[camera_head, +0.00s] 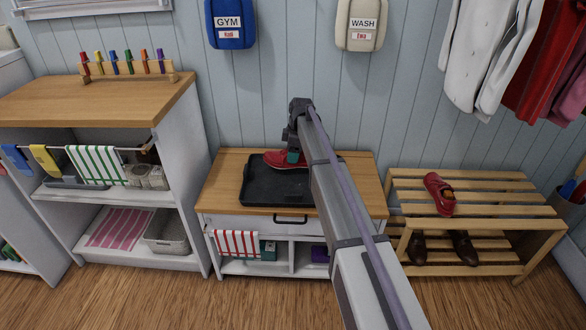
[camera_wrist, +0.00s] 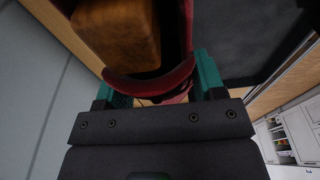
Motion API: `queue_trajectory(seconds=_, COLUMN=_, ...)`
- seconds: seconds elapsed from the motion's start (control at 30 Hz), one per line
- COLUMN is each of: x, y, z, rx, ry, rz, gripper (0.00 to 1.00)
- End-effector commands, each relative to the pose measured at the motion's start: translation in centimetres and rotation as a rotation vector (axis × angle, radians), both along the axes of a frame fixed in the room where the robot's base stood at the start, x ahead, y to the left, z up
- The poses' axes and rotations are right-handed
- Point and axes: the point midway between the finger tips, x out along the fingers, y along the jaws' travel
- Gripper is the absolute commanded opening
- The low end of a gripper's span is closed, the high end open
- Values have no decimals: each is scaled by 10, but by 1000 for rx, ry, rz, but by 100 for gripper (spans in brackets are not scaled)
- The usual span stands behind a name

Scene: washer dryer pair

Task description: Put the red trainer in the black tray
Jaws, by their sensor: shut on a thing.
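A red trainer (camera_head: 280,160) is at the back part of the black tray (camera_head: 262,189), toe to the left in the head view. My gripper (camera_head: 293,157) is shut on its heel end, with teal fingers on either side. The wrist view shows the red heel rim (camera_wrist: 150,84) between the fingers, with a brown inside. The dark tray (camera_wrist: 240,35) fills the upper right there. I cannot tell whether the sole touches the tray. My arm hides the tray's right part.
The tray lies on a wood-topped bench (camera_head: 225,170). A slatted rack (camera_head: 480,210) at right holds another red shoe (camera_head: 439,194) above dark shoes. A shelf unit (camera_head: 180,150) stands left. Blue GYM (camera_head: 230,38) and cream WASH (camera_head: 361,40) bags hang on the wall.

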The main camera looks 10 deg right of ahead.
Motion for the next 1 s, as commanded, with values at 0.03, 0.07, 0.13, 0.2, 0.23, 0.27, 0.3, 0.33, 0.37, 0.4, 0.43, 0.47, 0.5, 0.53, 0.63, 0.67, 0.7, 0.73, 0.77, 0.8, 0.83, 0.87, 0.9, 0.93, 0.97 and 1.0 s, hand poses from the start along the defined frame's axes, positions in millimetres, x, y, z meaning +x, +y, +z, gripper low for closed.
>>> queue_trajectory(seconds=0.03, x=0, y=0, z=-11, rx=0, ry=0, rz=0, gripper=36)
queue_trajectory(seconds=0.07, x=0, y=0, z=-18, rx=0, ry=0, rz=0, gripper=36)
queue_trajectory(seconds=0.13, x=0, y=0, z=-33, rx=0, ry=0, rz=0, gripper=36)
queue_trajectory(seconds=0.2, x=0, y=0, z=-39, rx=0, ry=0, rz=0, gripper=36)
queue_trajectory(seconds=0.23, x=0, y=0, z=-39, rx=0, ry=0, rz=0, gripper=36)
queue_trajectory(seconds=0.27, x=0, y=0, z=-37, rx=0, ry=0, rz=0, gripper=36)
queue_trajectory(seconds=0.3, x=0, y=0, z=-34, rx=0, ry=0, rz=0, gripper=36)
queue_trajectory(seconds=0.33, x=0, y=0, z=-34, rx=0, ry=0, rz=0, gripper=36)
queue_trajectory(seconds=0.37, x=0, y=0, z=-34, rx=0, ry=0, rz=0, gripper=36)
queue_trajectory(seconds=0.4, x=0, y=0, z=-33, rx=0, ry=0, rz=0, gripper=36)
queue_trajectory(seconds=0.43, x=0, y=0, z=-34, rx=0, ry=0, rz=0, gripper=36)
queue_trajectory(seconds=0.47, x=0, y=0, z=-35, rx=0, ry=0, rz=0, gripper=36)
queue_trajectory(seconds=0.5, x=0, y=0, z=-37, rx=0, ry=0, rz=0, gripper=36)
queue_trajectory(seconds=0.53, x=0, y=0, z=-38, rx=0, ry=0, rz=0, gripper=36)
queue_trajectory(seconds=0.63, x=0, y=0, z=-36, rx=0, ry=0, rz=0, gripper=71)
queue_trajectory(seconds=0.67, x=0, y=0, z=-36, rx=0, ry=0, rz=0, gripper=74)
queue_trajectory(seconds=0.7, x=0, y=0, z=-36, rx=0, ry=0, rz=0, gripper=78)
queue_trajectory(seconds=0.73, x=0, y=0, z=-36, rx=0, ry=0, rz=0, gripper=80)
queue_trajectory(seconds=0.77, x=0, y=0, z=-36, rx=0, ry=0, rz=0, gripper=83)
queue_trajectory(seconds=0.8, x=0, y=0, z=-36, rx=0, ry=0, rz=0, gripper=87)
queue_trajectory(seconds=0.83, x=0, y=0, z=-36, rx=0, ry=0, rz=0, gripper=89)
queue_trajectory(seconds=0.87, x=0, y=0, z=-36, rx=0, ry=0, rz=0, gripper=89)
queue_trajectory(seconds=0.9, x=0, y=0, z=-36, rx=0, ry=0, rz=0, gripper=89)
queue_trajectory(seconds=0.93, x=0, y=0, z=-36, rx=0, ry=0, rz=0, gripper=89)
queue_trajectory(seconds=0.97, x=0, y=0, z=-36, rx=0, ry=0, rz=0, gripper=89)
queue_trajectory(seconds=1.0, x=0, y=0, z=-36, rx=0, ry=0, rz=0, gripper=89)
